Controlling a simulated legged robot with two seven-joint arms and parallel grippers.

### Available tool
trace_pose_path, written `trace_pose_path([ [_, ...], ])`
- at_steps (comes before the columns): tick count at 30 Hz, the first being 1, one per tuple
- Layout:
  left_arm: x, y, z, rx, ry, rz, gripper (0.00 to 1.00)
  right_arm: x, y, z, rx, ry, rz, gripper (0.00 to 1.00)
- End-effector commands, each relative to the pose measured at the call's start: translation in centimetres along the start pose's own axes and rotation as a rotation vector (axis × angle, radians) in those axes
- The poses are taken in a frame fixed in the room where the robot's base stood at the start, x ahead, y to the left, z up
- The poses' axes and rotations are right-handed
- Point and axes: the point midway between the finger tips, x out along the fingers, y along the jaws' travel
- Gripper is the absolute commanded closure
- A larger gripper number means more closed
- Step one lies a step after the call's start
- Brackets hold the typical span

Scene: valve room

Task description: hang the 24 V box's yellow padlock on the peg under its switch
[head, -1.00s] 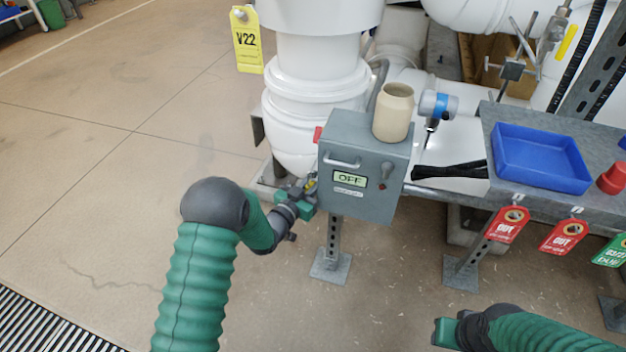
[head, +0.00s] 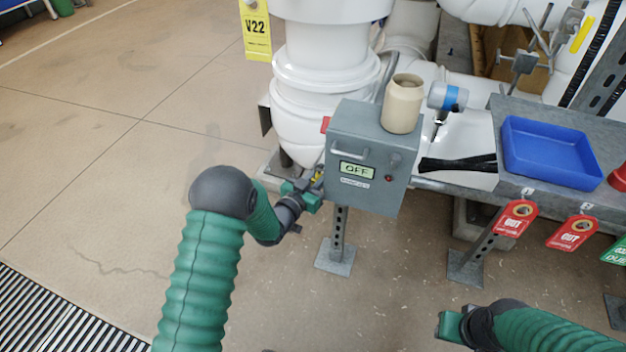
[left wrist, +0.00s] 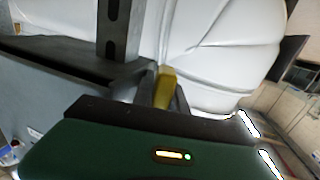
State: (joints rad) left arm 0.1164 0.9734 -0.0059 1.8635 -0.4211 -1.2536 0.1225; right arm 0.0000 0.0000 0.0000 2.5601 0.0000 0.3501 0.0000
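The grey box (head: 365,195) with an OFF display (head: 357,170) stands on a post. Its front has a handle (head: 350,153), a small dark switch (head: 395,160) and a small reddish spot (head: 388,178) under it; I cannot tell whether that is the peg. My left gripper (head: 318,182) is at the box's lower left side. The yellow padlock (left wrist: 166,86) shows between its fingers in the left wrist view, which appear closed on it; its shackle is hidden.
A beige cup (head: 403,104) stands on top of the box. White pipes (head: 325,85) are close behind and left. A bench at right holds a blue tray (head: 552,178), with red tags (head: 516,217) hanging from its edge. Floor in front is clear.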

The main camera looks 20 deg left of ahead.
Motion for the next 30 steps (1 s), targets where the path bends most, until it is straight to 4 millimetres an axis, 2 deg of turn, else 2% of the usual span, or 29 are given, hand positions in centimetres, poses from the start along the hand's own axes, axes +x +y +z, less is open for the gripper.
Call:
trace_pose_path([
  [1, -0.8, 1.5, 0.9, -0.008, -0.028, 0.03, 0.58, -0.5, 0.0, -0.1, 0.0, 0.0, 0.0, 0.67],
  [5, -3.5, 1.3, 0.3, -0.01, -0.025, 0.026, 0.58, -2.3, 0.0, -0.5, 0.0, 0.0, 0.0, 0.67],
  [12, -10.8, 0.6, -0.3, -0.011, -0.009, 0.013, 0.58, -5.5, 0.0, -1.3, 0.0, 0.0, 0.0, 0.67],
  [18, -15.3, 0.1, -0.2, -0.008, 0.0, 0.004, 0.58, -6.9, 0.0, -1.6, 0.0, 0.0, 0.0, 0.67],
  [24, -16.8, 0.0, -0.1, -0.006, 0.006, 0.002, 0.58, -7.2, 0.0, -1.7, 0.0, 0.0, 0.0, 0.67],
  [30, -16.0, -0.2, -0.6, 0.017, -0.052, -0.007, 0.58, -7.4, 0.0, -1.8, 0.0, 0.0, 0.0, 0.67],
])
